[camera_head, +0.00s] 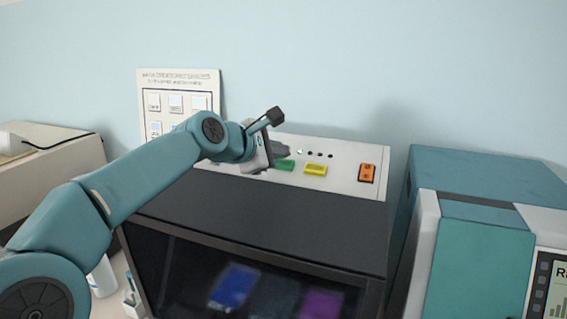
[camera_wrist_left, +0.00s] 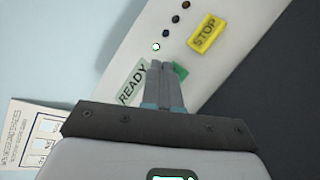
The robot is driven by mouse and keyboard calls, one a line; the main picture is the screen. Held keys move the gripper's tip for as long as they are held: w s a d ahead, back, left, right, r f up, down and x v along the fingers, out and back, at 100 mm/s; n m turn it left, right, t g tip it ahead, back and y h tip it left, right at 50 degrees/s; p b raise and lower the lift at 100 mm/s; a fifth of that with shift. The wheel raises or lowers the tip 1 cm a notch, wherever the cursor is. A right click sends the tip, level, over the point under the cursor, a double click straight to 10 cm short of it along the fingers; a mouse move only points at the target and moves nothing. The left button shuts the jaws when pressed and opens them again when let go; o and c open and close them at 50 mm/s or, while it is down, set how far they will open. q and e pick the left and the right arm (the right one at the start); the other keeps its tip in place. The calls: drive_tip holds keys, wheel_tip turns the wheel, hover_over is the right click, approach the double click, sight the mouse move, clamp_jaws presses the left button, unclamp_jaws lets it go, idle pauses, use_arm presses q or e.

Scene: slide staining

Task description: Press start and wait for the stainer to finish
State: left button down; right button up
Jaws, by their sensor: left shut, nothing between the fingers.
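The stainer (camera_head: 300,222) has a dark hood and a pale control panel (camera_head: 340,174) along its top. The green button (camera_head: 285,165) sits left of the yellow STOP button (camera_head: 316,170). My left gripper (camera_head: 284,151) is shut and empty, with its fingertips by the green button; I cannot tell if they touch it. In the left wrist view the shut fingers (camera_wrist_left: 163,66) cover most of the green button (camera_wrist_left: 180,70) and part of the READY label (camera_wrist_left: 133,85). One indicator light (camera_wrist_left: 156,47) by the label is lit pale green; the others are dark. My right gripper is not in view.
An orange switch (camera_head: 367,173) is at the panel's right end. Blue and purple patches show in the stainer's dark front window. A teal machine with a screen (camera_head: 470,250) stands at right. A printed sheet (camera_head: 180,90) stands behind, and a beige device (camera_head: 50,175) at left.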

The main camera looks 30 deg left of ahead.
use_arm(q)
drive_tip(key=shift+f, duration=0.1)
drive_tip(key=shift+w+a+f, duration=0.1)
drive_tip(key=shift+w+f, duration=0.15)
drive_tip(key=shift+f, duration=0.05)
